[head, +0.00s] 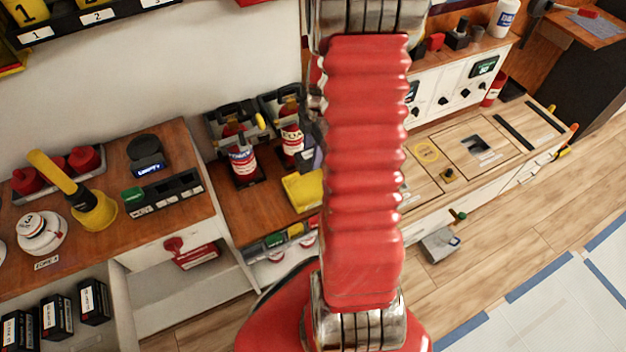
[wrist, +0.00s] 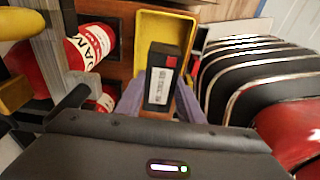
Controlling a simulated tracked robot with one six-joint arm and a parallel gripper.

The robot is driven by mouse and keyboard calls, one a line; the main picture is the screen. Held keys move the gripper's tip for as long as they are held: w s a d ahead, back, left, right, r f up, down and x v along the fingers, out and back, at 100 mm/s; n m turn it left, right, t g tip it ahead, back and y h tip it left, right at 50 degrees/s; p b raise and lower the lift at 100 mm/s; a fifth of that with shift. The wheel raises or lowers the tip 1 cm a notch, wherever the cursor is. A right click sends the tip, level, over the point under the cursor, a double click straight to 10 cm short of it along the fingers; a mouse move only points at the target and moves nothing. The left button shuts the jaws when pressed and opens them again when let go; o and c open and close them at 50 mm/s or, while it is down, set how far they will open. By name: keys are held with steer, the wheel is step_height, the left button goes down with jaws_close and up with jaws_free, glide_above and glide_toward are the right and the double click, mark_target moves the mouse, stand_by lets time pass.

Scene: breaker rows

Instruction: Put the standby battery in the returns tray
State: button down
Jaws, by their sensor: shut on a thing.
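In the wrist view my gripper (wrist: 159,100) is shut on a black battery (wrist: 161,78) with a white label and a small red mark, taken to be the standby battery. It is held over the shallow yellow tray (wrist: 165,19), whose rim shows behind and beside it. I cannot tell whether the battery touches the tray floor. In the head view the yellow tray (head: 301,192) sits on the wooden counter, its right part hidden behind my red arm. My gripper is mostly hidden there.
Red extinguishers (head: 242,162) stand in a rack close behind the tray; one (wrist: 92,45) is near my gripper's left side in the wrist view. More black batteries (head: 57,313) stand on the lower left shelf. A grey box (head: 438,245) lies on the floor.

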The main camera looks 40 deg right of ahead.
step_height(320, 180, down, 9)
steer(key=shift+f, duration=0.1)
stand_by(0.3)
steer(key=shift+f, duration=2)
steer(key=c, duration=1.2)
jaws_free()
steer(key=shift+f, duration=0.1)
steer(key=r, duration=0.4)
steer(key=d+r, duration=0.1)
steer(key=r, duration=0.7)
steer(key=shift+s+d, duration=0.2)
steer(key=shift+s, duration=0.05)
